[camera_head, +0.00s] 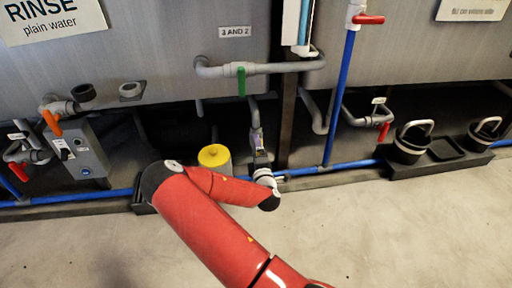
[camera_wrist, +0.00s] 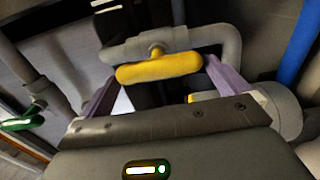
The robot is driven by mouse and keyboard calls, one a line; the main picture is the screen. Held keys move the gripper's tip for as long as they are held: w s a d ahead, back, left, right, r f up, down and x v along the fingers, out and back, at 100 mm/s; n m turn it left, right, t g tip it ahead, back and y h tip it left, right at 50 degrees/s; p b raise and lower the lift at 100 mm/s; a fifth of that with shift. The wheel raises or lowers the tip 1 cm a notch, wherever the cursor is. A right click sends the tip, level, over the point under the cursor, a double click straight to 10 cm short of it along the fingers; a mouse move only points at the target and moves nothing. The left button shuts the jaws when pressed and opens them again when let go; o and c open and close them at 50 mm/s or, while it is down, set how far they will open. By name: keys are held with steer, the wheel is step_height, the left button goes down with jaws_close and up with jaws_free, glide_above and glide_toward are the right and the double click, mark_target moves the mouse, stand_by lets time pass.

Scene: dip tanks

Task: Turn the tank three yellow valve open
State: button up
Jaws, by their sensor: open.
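My gripper (camera_wrist: 162,75) is open, with one purple finger near each end of the handle. The handle spans most of the gap, and I cannot tell whether either finger touches it. In the camera_head view my gripper (camera_head: 259,143) is low in front of the tanks, below the green valve. The yellow handle is not clearly visible there, hidden around my gripper and wrist.
A green-handled valve (camera_head: 241,80) is above my gripper, under the "3 AND 2" label (camera_head: 235,32). A yellow-topped canister (camera_head: 214,158) stands left of it. A blue pipe (camera_head: 335,120) rises at right. Black lidded containers (camera_head: 411,143) stand farther right. The front floor is clear.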

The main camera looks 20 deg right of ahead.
steer(key=v, duration=0.4)
steer(key=shift+s, duration=0.15)
